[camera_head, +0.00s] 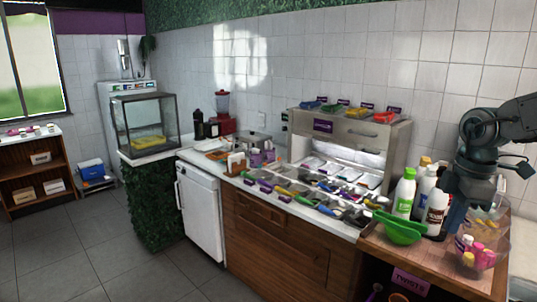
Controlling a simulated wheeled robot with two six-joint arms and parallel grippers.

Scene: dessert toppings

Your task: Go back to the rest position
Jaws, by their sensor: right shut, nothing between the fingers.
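My right arm reaches in from the right edge, and its dark gripper (456,218) points down over the wooden counter (408,250) at the right. The gripper is shut and empty. It is just right of a dark-labelled bottle (436,213) and above or beside a clear bowl of pink and yellow items (480,258); I cannot tell if it touches either. The arm hides part of the bowl and the wall behind. My left gripper is not in view.
White and green bottles (404,193) and a green bowl (399,229) crowd the counter beside the gripper. A topping station (352,130) with several trays and colored scoops stands left of them. A white fridge (200,213) and glass case (146,122) are farther left. The grey floor (120,255) is clear.

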